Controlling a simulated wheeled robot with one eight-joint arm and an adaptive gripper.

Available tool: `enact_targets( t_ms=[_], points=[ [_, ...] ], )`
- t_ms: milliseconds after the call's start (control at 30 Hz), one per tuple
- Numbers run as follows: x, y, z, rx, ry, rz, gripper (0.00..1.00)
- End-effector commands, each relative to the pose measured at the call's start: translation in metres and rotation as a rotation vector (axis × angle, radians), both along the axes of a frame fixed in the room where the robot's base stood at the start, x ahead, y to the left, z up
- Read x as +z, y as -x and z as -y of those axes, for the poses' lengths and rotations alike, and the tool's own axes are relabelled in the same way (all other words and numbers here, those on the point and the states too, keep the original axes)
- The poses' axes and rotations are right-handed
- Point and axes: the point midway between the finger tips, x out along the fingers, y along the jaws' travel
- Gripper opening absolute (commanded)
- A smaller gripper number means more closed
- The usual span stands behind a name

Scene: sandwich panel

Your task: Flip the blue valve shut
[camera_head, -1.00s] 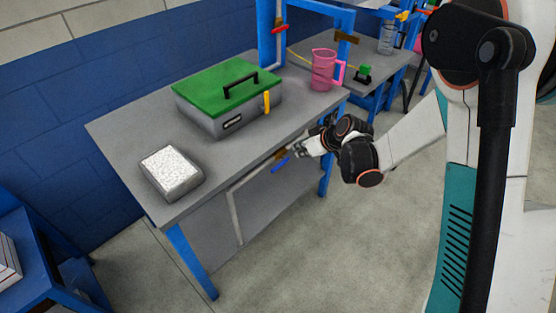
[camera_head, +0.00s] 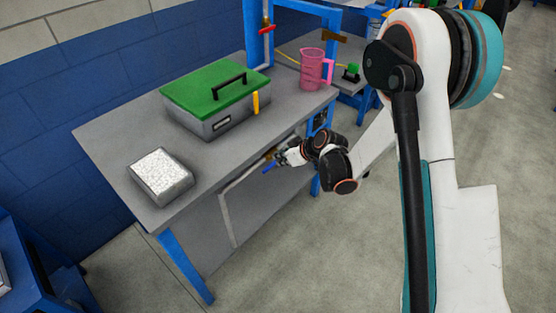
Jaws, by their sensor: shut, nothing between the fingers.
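The blue valve handle (camera_head: 270,166) shows at the front edge of the grey table, on a pale pipe (camera_head: 229,208) that runs under the tabletop and bends down. The handle looks slightly tilted, its left end lower. My gripper (camera_head: 281,158) is just right of the handle, at its right end, close to or touching it; I cannot tell which. My gripper is shut with nothing held. The fingertips are small and partly merge with the brass-coloured valve body behind them.
The grey table (camera_head: 110,146) holds a green-lidded box (camera_head: 218,88), a white-topped grey block (camera_head: 160,175) and a pink pitcher (camera_head: 312,68). A red valve (camera_head: 267,30) is on the blue frame behind. Open floor lies in front of the table.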

Motion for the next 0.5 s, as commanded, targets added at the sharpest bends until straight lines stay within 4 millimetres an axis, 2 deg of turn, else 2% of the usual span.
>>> enact_targets(
  t_ms=[33, 200, 500],
  points=[
    [-0.010, -0.004, -0.006, 0.001, 0.000, 0.000, 0.00],
    [-0.032, -0.018, -0.023, 0.001, 0.000, 0.002, 0.00],
    [-0.056, -0.033, -0.043, 0.001, 0.000, 0.001, 0.00]
  ],
)
